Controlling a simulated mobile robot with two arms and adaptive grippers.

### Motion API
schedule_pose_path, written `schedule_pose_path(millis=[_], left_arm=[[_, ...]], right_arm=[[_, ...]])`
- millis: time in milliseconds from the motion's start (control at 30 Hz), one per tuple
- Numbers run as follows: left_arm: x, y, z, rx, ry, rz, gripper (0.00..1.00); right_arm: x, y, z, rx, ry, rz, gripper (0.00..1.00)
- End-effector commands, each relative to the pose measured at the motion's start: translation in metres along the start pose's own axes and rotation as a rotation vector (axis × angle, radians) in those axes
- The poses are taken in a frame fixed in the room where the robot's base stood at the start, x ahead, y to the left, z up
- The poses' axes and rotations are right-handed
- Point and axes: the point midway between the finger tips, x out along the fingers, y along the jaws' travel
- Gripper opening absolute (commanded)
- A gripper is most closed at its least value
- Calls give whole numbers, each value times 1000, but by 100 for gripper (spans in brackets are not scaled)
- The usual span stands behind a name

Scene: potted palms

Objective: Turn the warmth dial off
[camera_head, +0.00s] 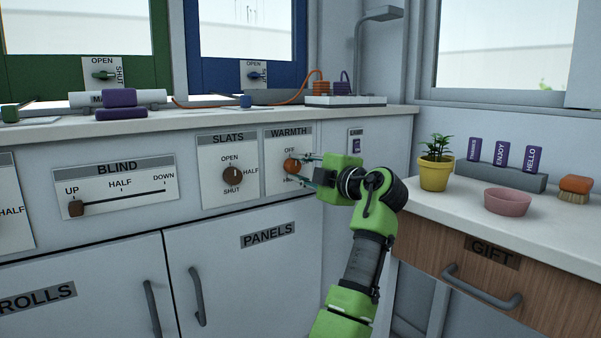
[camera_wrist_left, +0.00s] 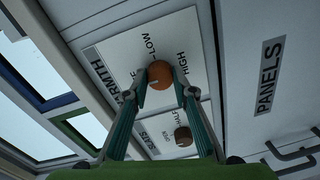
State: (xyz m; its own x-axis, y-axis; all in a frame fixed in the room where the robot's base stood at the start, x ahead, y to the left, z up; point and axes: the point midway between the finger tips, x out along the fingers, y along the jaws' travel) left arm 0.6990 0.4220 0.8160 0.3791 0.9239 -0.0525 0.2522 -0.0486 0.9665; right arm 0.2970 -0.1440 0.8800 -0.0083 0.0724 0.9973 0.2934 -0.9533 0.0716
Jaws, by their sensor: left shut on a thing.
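The warmth dial (camera_head: 292,166) is a round orange-brown knob on a pale plate headed WARMTH (camera_head: 289,133). In the left wrist view the dial (camera_wrist_left: 160,74) sits between the fingertips of my left gripper (camera_wrist_left: 161,80). My left gripper (camera_head: 302,169) reaches it from the right in the head view and is shut on it, one finger on each side. A light mark shows on the dial's lower left in the wrist view. LOW and HIGH can be read there; OFF is partly hidden by a finger. My right gripper is not in view.
The SLATS dial (camera_head: 232,175) is close on the left, with the BLIND slider (camera_head: 76,208) farther left. A small switch (camera_head: 356,146) is behind my gripper. A potted palm (camera_head: 435,172) and pink bowl (camera_head: 507,201) stand on the right counter.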

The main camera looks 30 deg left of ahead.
Motion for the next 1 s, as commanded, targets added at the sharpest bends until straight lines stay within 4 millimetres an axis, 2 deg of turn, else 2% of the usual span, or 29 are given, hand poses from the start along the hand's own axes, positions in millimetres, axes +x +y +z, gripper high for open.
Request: schedule_pose_path(millis=[300,700,733,767,800,1000], left_arm=[[1,2,-1,-71,-4,5,3],[1,2,-1,-77,-4,4,3],[1,2,-1,-77,-4,5,30],[1,2,-1,-76,-4,5,38],[1,2,-1,-76,-4,4,42],[0,1,0,-74,-4,3,42]], right_arm=[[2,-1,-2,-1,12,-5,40],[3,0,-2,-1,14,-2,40],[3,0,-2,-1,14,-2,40],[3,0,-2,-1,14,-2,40],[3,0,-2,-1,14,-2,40],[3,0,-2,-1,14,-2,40]])
